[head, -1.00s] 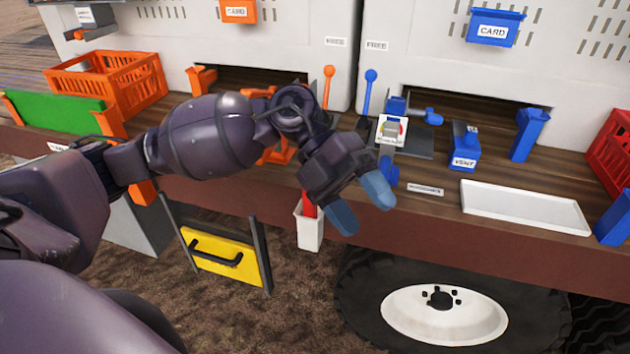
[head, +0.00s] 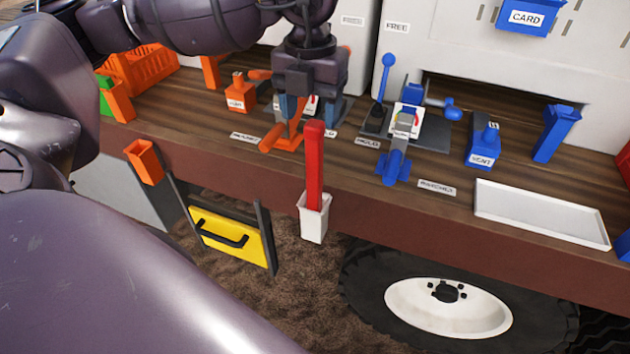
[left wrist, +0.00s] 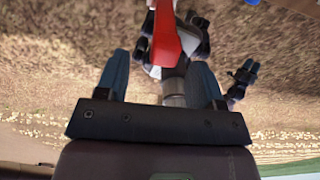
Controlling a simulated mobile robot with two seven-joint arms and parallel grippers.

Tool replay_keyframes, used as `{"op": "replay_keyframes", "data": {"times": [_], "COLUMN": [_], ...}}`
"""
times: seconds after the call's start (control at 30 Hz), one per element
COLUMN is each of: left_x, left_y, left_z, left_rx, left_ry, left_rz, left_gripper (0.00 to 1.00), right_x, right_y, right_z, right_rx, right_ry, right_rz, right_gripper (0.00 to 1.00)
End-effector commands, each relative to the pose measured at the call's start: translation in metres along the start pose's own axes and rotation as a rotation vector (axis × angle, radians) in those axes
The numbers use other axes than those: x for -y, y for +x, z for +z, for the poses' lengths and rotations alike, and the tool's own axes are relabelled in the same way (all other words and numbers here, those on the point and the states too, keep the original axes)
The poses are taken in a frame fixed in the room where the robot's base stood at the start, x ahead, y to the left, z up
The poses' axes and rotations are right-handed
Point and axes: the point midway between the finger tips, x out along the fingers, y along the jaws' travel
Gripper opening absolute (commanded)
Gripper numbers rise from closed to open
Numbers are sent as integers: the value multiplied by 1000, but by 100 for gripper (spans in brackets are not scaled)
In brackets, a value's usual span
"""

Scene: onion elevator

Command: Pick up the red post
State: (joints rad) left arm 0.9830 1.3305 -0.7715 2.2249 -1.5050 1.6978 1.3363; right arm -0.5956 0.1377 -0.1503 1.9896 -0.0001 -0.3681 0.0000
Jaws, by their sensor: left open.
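The red post (head: 314,165) stands upright in a white holder (head: 313,218) at the front edge of the wooden bench. My left gripper (head: 306,112) points down over the bench, near the post's top end in the head view. Its blue-grey fingers are open and empty. In the left wrist view the post (left wrist: 165,38) shows beyond the open left gripper (left wrist: 160,68), in line with the gap between its fingers. I cannot tell the exact distance between them.
Orange levers (head: 283,138) lie under and behind the gripper. A blue lever (head: 387,75) and blue clamp (head: 396,160) stand to the right. A white tray (head: 540,213) lies further right. A yellow panel (head: 228,238) hangs below the bench edge.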

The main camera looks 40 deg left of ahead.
Motion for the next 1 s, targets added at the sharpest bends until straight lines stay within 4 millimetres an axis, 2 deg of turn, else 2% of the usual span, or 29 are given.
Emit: {"op": "replay_keyframes", "data": {"times": [0.27,0.6,0.9,1.0], "left_x": [1,4,4,4], "left_y": [18,59,63,63], "left_z": [0,3,3,3], "left_rx": [-2,-3,-1,-1], "left_ry": [1,1,1,1], "left_rz": [-2,-2,-2,-2], "left_gripper": [62,62,62,46], "right_x": [-2,-3,-2,-2], "right_y": [-6,-7,-4,-3], "right_z": [5,-4,-11,-11], "right_rx": [14,4,-8,-8], "right_ry": [-3,-6,-7,-7], "right_rz": [2,1,-1,0], "right_gripper": [43,43,43,43]}}
